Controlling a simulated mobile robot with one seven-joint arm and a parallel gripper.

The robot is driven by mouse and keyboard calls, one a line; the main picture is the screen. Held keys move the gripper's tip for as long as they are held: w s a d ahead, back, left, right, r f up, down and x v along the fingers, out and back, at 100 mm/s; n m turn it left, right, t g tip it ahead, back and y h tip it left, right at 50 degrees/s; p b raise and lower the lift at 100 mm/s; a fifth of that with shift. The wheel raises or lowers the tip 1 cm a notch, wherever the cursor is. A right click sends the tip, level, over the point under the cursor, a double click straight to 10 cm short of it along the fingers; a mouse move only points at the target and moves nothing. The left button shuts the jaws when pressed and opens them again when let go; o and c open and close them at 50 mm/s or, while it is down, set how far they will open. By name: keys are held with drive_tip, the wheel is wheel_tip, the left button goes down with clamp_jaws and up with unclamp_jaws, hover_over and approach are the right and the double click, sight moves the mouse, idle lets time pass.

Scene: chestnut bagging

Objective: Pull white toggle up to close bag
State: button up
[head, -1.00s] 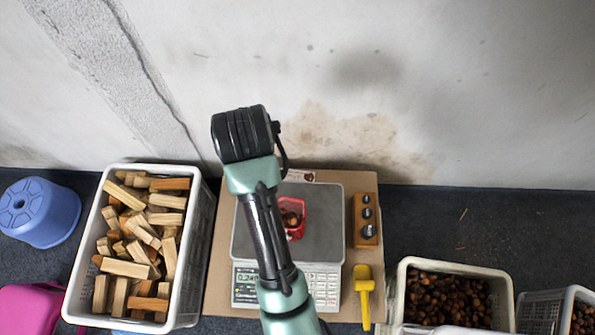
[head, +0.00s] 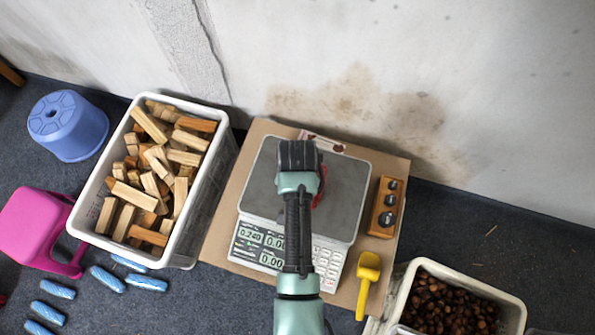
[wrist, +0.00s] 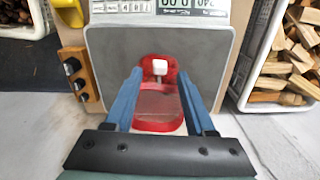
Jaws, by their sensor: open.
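The red bag (wrist: 158,110) lies on the scale's grey plate, its upper part clear or pale. My gripper (wrist: 160,80) is open, with one blue finger on each side of the bag. The toggle lies between and just beyond the fingertips. I cannot tell whether the fingers touch the bag.
The scale (head: 262,185) stands on a cardboard sheet (head: 225,225). A wooden weight block (head: 384,212) and a yellow scoop (head: 368,270) lie to its right. A crate of wood blocks (head: 190,240) is left, and a chestnut crate (head: 512,300) is lower right. The wall is behind.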

drive_tip(key=shift+f+b, duration=0.3)
drive_tip(key=shift+f, duration=0.95)
clamp_jaws()
idle(0.5)
